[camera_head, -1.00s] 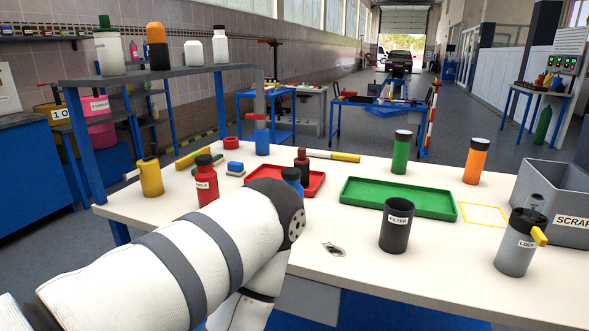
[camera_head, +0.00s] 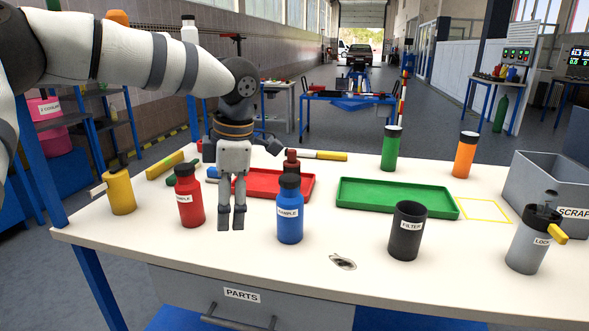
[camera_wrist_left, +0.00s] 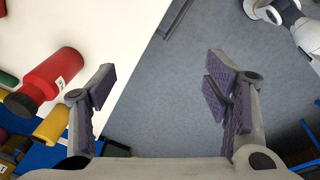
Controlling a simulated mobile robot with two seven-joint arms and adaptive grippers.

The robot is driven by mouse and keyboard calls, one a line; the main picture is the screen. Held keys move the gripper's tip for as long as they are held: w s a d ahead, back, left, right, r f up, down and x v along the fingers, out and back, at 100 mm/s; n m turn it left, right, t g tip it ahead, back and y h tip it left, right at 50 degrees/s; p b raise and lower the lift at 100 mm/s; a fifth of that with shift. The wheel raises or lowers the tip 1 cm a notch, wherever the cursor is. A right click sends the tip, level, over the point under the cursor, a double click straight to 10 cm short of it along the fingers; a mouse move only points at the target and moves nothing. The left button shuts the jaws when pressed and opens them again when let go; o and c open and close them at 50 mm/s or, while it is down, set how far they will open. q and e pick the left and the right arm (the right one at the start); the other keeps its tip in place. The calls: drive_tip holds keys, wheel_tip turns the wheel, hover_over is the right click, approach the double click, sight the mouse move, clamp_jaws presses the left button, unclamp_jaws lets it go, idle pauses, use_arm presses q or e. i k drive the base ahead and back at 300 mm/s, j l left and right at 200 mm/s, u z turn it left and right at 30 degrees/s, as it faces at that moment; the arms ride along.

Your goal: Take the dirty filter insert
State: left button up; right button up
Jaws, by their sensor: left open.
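A black open-topped cup labelled FILTER (camera_head: 405,238) stands upright on the white bench, right of centre. Its inside is dark, and I cannot make out an insert in it. My left gripper (camera_head: 231,218) hangs fingers down over the front left of the bench, between the red and blue sample bottles and well left of the cup. It is open and empty, as its spread fingers also show in the left wrist view (camera_wrist_left: 160,90). A white and grey part at that view's top right looks like my right arm; its gripper is unclear.
A red bottle (camera_head: 189,203) and a blue bottle (camera_head: 290,215) flank my left gripper. A green tray (camera_head: 395,198) lies behind the cup. The grey LOCK canister (camera_head: 525,245) and SCRAP bin (camera_head: 545,180) stand right. A small greyish item (camera_head: 342,262) lies in front.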

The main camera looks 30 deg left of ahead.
sight(292, 164)
drive_tip(key=i+j, duration=0.2)
drive_tip(key=i, duration=0.2)
drive_tip(key=i+j, duration=0.2)
drive_tip(key=i, duration=0.25)
drive_tip(key=i+j, duration=0.2)
drive_tip(key=i, duration=0.2)
